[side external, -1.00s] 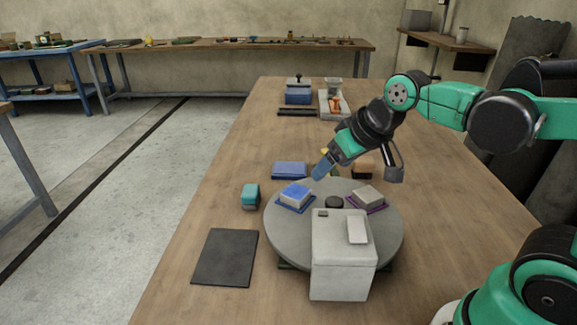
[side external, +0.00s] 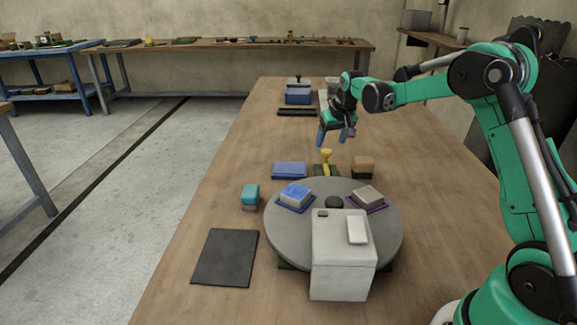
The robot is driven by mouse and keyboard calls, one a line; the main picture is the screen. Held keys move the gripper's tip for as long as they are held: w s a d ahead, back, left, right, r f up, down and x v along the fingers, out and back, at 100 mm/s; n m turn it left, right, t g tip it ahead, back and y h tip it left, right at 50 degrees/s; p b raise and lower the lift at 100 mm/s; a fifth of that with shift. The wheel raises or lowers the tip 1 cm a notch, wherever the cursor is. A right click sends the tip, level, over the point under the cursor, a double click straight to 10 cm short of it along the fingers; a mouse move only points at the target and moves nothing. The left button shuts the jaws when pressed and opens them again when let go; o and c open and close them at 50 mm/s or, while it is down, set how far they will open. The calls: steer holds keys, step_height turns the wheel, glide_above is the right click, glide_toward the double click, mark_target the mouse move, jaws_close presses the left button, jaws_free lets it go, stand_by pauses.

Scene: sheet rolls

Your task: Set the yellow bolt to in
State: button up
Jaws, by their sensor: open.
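The yellow bolt (side external: 326,156) stands on a dark green base (side external: 327,171) just behind the round grey turntable. It has a wide yellow top, and its lower part is small and hard to make out; I cannot tell whether it is in or out. My gripper (side external: 335,140) is above the bolt, pointing down. Its two blue-grey fingers are apart and empty. A gap shows between the fingertips and the bolt's top.
A blue block (side external: 289,170) and a brown block (side external: 363,168) flank the bolt.

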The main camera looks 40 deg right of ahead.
mark_target(327, 150)
steer(key=shift+x, duration=1.9)
jaws_close()
